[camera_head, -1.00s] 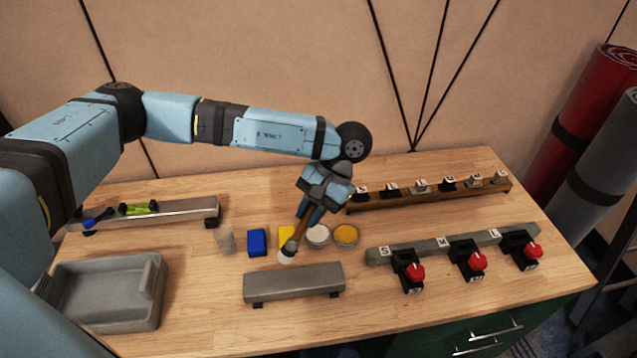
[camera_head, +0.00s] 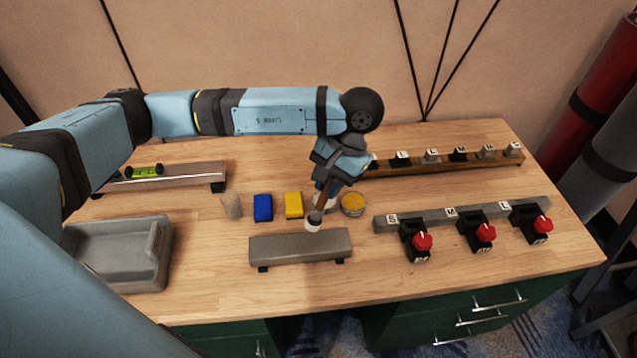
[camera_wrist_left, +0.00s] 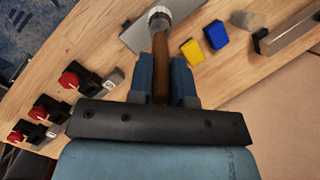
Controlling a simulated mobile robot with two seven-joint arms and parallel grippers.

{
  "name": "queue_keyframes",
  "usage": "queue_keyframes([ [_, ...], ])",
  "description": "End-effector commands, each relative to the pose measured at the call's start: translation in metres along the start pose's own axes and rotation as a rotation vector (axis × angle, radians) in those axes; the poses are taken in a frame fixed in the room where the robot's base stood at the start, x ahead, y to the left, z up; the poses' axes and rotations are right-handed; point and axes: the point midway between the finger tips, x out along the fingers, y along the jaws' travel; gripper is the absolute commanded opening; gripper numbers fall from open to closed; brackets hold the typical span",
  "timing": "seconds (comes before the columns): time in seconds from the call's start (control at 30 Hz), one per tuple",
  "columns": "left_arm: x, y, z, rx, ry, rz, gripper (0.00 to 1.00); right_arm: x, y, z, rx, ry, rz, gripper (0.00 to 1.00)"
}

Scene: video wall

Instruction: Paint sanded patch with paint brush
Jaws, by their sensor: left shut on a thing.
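My left gripper (camera_head: 325,186) is shut on the wooden handle of a paint brush (camera_head: 313,221), which points down with its pale bristles lowest. In the left wrist view the brush (camera_wrist_left: 160,62) stands between the fingers. Its tip shows just behind the top edge of a grey block (camera_head: 300,247) on small dark feet; I cannot tell whether they touch. No separate sanded patch can be made out. A yellow-topped round can (camera_head: 353,204) stands right of the brush, and a pale can is mostly hidden behind the gripper. My right gripper is not in view.
A blue block (camera_head: 263,208), a yellow block (camera_head: 293,205) and a cloudy cup (camera_head: 232,206) stand left of the brush. A grey tray (camera_head: 120,255) is at left. A rail with red knobs (camera_head: 422,241) is at right. The wooden front edge is clear.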

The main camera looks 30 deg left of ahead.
Motion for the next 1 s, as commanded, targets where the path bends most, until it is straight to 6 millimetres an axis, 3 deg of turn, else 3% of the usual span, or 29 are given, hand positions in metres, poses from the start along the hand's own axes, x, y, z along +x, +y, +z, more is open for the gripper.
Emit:
queue_keyframes([
  [0.03,0.007,0.002,-0.001,0.003,0.043,0.025,0.00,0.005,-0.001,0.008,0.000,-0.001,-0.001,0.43],
  [0.3,0.002,-0.014,-0.006,-0.042,0.251,0.117,0.00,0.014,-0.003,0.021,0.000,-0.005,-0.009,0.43],
  [0.57,0.001,-0.023,-0.008,-0.070,0.305,0.141,0.00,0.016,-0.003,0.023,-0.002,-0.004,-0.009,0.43],
  [1.0,0.040,-0.018,-0.021,-0.068,0.303,0.141,0.00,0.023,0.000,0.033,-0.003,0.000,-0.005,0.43],
])
